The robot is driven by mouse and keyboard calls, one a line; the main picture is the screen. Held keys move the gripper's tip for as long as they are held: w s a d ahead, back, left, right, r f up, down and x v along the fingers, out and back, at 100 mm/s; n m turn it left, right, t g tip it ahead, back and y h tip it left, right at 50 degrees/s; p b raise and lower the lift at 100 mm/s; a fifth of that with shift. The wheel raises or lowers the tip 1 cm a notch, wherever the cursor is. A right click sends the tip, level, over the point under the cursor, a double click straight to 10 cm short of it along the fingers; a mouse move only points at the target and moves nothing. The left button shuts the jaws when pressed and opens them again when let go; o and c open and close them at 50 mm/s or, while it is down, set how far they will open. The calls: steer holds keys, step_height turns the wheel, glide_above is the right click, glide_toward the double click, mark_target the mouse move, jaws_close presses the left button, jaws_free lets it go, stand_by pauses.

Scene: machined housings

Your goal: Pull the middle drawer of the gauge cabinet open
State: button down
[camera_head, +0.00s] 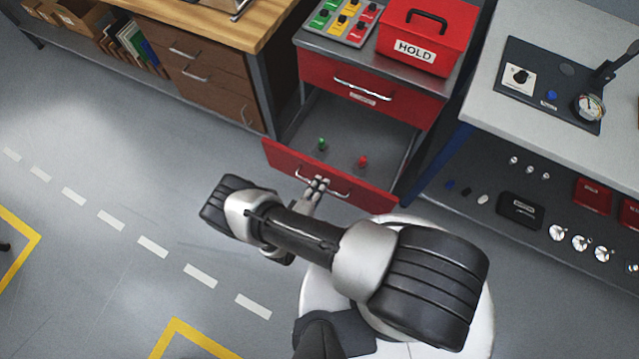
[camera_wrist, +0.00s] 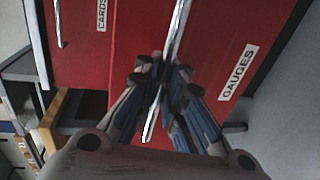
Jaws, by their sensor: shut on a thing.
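The red gauge cabinet (camera_head: 400,55) has an upper drawer (camera_head: 345,80) that is closed. The drawer below it, with red front (camera_head: 285,160), is pulled out far enough to show its grey floor, a small green-topped item (camera_head: 322,145) and a small red-topped item (camera_head: 363,161). My gripper (camera_head: 318,184) is at this drawer's silver handle (camera_head: 340,194). In the wrist view my gripper (camera_wrist: 163,85) is shut around the handle bar (camera_wrist: 178,30), beside a "GAUGES" label (camera_wrist: 238,72). A "CARDS" label (camera_wrist: 102,15) shows on the other drawer front. Any drawer lower down is hidden.
A red "HOLD" box (camera_head: 428,38) and a tray of coloured knobs (camera_head: 340,20) stand on the cabinet. A wooden bench (camera_head: 220,25) with brown drawers is at left, a grey gauge table (camera_head: 490,110) at right.

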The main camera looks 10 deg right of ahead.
steer(key=shift+r, duration=0.15)
steer(key=c, duration=1.7)
jaws_free()
steer(key=shift+a, duration=0.1)
steer(key=v, duration=1.2)
